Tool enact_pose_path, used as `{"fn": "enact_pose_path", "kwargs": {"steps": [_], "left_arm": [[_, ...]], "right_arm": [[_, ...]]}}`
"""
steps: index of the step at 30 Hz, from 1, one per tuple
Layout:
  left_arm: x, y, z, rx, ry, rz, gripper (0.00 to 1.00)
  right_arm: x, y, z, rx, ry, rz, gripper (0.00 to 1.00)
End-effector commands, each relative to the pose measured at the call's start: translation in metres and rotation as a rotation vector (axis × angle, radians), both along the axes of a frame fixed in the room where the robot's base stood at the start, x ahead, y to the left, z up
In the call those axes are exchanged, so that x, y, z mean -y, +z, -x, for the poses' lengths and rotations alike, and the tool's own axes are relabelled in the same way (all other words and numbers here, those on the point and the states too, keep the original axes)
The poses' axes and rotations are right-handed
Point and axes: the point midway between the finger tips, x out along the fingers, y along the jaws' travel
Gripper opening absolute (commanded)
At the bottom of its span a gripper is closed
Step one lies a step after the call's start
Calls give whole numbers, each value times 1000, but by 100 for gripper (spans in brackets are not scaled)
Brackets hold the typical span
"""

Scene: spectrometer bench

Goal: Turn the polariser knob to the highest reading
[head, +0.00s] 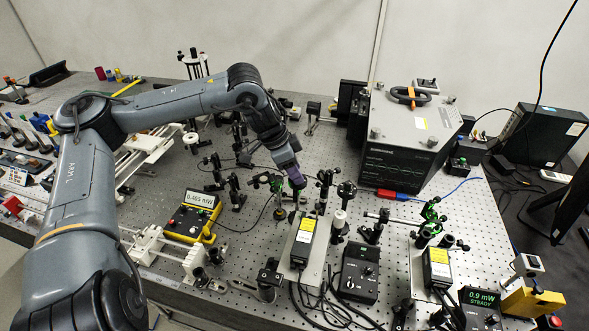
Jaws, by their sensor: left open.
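My left gripper (298,187) reaches down over the middle of the bench, among the optics posts. Its fingertips are small and partly hidden by the wrist; it is open and nothing shows held in it. A green optic mount (277,184) on a post stands just left of it. The polariser knob cannot be told apart from the other small mounts here, nor whether the gripper touches it. A black display (481,303) at the lower right reads 0.9 mW STEADY. My right gripper is not in view.
A large grey instrument box (408,140) stands at the back right. Yellow-labelled modules (305,232) and a black controller (359,272) with cables crowd the front. Dark posts (325,185) stand close right of the gripper. A white rail assembly (165,247) lies at the left front.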

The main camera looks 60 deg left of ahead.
Motion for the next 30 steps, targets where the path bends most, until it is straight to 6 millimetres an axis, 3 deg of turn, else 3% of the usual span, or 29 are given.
{"fn": "enact_pose_path", "kwargs": {"steps": [11, 20, 30], "left_arm": [[0, -2, -1, 2, 0, 0, 45], [0, -2, -1, 1, -1, -1, 1], [0, 0, -1, 0, -24, 0, 0]], "right_arm": [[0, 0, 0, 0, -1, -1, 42], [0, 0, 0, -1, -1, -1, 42], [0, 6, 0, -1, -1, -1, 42]]}}
